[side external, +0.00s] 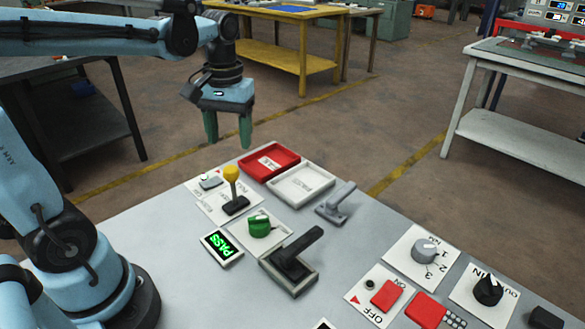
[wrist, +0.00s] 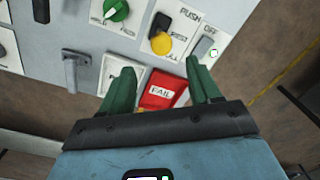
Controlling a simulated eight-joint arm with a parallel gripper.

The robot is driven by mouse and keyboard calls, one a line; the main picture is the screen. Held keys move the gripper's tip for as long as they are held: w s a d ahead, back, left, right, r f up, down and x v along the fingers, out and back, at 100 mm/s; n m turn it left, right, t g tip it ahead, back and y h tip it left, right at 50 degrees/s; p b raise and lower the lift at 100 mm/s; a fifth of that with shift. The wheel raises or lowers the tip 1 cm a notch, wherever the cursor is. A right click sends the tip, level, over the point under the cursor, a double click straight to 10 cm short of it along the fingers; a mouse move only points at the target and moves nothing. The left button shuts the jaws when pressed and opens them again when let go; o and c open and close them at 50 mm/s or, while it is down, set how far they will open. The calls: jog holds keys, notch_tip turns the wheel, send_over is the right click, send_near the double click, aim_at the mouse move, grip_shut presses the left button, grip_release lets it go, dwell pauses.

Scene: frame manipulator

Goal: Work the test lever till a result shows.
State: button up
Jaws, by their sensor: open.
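A small display (side external: 223,246) on the grey panel (side external: 160,262) shows PASS in green letters. A black lever (side external: 298,246) in a grey-rimmed base stands beside the display, its handle slanting up to the right. A yellow-knobbed lever (side external: 232,176) stands farther back; its knob also shows in the wrist view (wrist: 161,43), beside PUSH and PULL lettering. No label marks which one is the test lever. My gripper (side external: 228,130) is open and empty, above and beyond the panel's far edge, apart from all controls. Its green fingers also show in the wrist view (wrist: 163,66).
A red FAIL tray (side external: 285,157) and a white tray (side external: 303,194), both empty, sit at the far edge. A green knob (side external: 260,225), a grey lever (side external: 336,203), a grey dial (side external: 424,248) and a red switch (side external: 387,295) crowd the panel. The near left panel is clear.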

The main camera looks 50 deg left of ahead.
aim_at(234, 181)
jog(key=shift+s+a+f, duration=0.1)
jog(key=shift+f, duration=2.9)
jog(key=shift+s+a+f, duration=0.1)
jog(key=shift+f, duration=2.9)
jog(key=shift+c, duration=0.3)
jog(key=shift+w+d, duration=0.1)
jog(key=shift+d, duration=0.05)
grip_shut()
